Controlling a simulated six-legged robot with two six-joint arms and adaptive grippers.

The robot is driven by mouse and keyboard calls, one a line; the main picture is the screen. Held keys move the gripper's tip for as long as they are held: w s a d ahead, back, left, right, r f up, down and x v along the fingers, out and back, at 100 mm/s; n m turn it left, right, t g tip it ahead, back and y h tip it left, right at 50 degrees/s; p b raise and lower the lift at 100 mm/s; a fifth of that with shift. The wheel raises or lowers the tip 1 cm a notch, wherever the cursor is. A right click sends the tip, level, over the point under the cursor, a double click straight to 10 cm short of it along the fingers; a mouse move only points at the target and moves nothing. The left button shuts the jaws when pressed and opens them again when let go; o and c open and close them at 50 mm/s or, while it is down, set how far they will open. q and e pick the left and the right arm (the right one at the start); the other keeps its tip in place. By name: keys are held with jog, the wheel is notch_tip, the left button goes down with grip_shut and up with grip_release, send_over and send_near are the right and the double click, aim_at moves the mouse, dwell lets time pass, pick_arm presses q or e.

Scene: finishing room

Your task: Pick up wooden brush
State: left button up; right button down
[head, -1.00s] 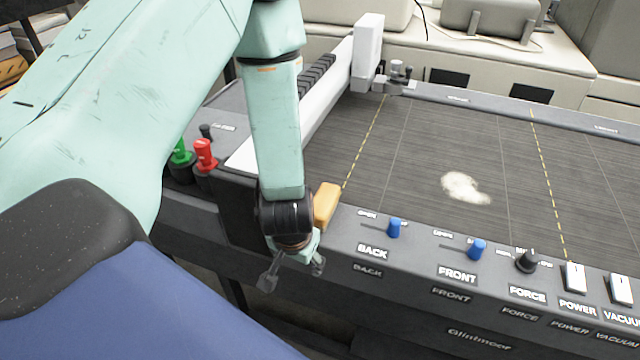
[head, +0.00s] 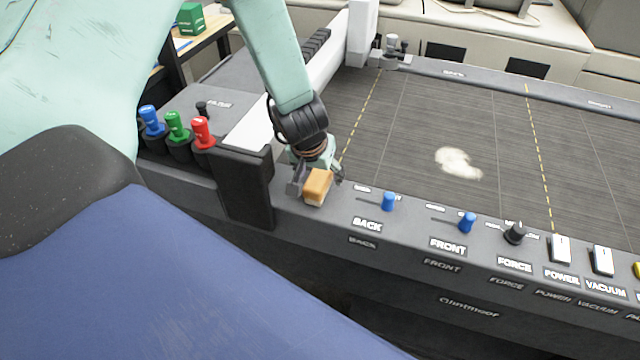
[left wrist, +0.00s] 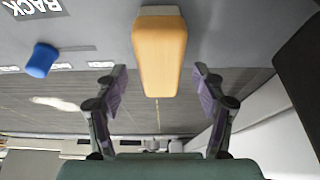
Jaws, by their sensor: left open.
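The wooden brush (head: 318,186) is a small orange-brown block with a pale underside. It rests on the grey front ledge of the machine, left of the BACK label. My left gripper (head: 318,180) is open, with one finger on either side of the brush in the head view. In the left wrist view the brush (left wrist: 159,55) lies centred ahead of the two spread fingers (left wrist: 158,92), with clear gaps on both sides. No finger touches it there. My right gripper is not in view.
Blue knobs (head: 388,202) and a black FORCE knob (head: 514,233) stand along the ledge to the right. Red (head: 202,132), green and blue handles stand at left. The dark slatted bed (head: 440,125) holds a pale patch (head: 458,163).

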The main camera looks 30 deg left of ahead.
pick_arm(q)
jog(key=shift+w+a+f, duration=0.2)
jog(key=shift+a+f, duration=0.1)
jog(key=shift+f, duration=0.4)
jog(key=shift+w+d, duration=0.15)
jog(key=shift+d, duration=0.05)
jog(key=shift+d+r, duration=0.1)
jog(key=shift+d, duration=0.1)
jog(key=shift+s+a, duration=0.2)
jog(key=shift+a, duration=0.1)
jog(key=shift+w+f, duration=0.1)
jog(key=shift+f, duration=0.15)
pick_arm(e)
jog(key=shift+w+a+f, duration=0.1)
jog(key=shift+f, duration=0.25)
pick_arm(q)
jog(key=shift+w+d, duration=0.1)
jog(key=shift+d, duration=0.05)
jog(key=shift+d, duration=0.1)
